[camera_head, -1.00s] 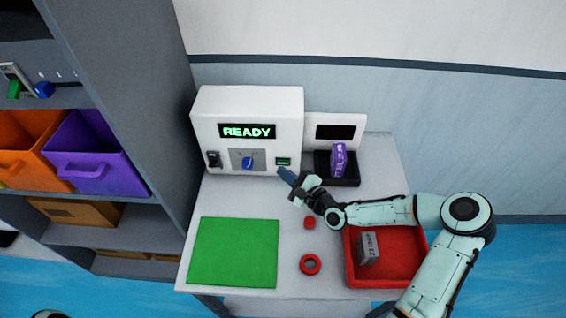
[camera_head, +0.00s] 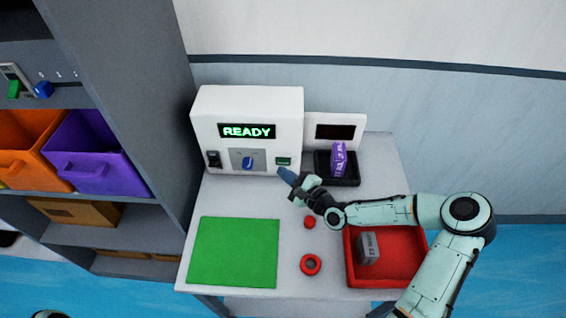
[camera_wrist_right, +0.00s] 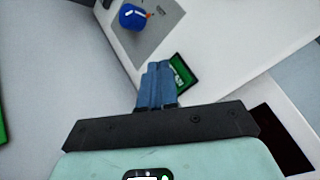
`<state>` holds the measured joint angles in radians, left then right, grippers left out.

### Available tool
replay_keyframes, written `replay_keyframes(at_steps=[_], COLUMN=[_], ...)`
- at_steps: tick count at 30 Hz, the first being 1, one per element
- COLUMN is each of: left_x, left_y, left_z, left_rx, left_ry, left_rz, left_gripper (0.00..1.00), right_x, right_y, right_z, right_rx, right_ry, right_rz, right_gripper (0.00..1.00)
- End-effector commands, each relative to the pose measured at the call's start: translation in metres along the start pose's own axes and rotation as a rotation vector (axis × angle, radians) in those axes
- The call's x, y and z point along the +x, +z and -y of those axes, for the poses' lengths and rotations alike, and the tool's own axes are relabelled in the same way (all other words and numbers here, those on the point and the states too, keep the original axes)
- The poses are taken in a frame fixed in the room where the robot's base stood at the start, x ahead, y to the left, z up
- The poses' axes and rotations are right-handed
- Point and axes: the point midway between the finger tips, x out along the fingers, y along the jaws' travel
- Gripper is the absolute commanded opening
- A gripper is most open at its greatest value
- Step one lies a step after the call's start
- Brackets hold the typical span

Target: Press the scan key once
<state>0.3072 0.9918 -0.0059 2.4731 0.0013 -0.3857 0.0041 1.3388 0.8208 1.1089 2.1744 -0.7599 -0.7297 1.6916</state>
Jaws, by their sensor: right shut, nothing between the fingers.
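The scan key looks to be the small green key (camera_head: 283,161) at the lower right of the white machine's front (camera_head: 207,112). The machine's display (camera_head: 247,131) reads READY in green. My right gripper (camera_head: 284,173) is shut and empty, its blue fingertips just below and in front of the green key. In the right wrist view the shut fingers (camera_wrist_right: 160,68) overlap the left part of the green key (camera_wrist_right: 182,73). I cannot tell whether they touch it. My left gripper is not in view.
The machine also bears a blue knob (camera_head: 248,163) and a black switch (camera_head: 213,159).

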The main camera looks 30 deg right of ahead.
Motion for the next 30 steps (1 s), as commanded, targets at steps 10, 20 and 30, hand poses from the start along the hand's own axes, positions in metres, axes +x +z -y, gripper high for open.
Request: replay_keyframes(at_steps=[10,20,30], left_x=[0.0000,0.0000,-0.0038], left_y=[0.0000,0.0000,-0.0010], left_z=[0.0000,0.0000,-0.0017], left_rx=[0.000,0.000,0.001], left_ry=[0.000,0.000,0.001], left_rz=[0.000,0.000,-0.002], left_gripper=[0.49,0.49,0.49], right_x=[0.0000,0.0001,0.0062], right_y=[0.0000,-0.0001,-0.0041], right_z=[0.0000,0.0001,0.0047], right_rx=[0.000,0.000,0.001], right_ry=[0.000,0.000,-0.001], right_rz=[0.000,0.000,0.000], right_gripper=[0.00,0.00,0.00])
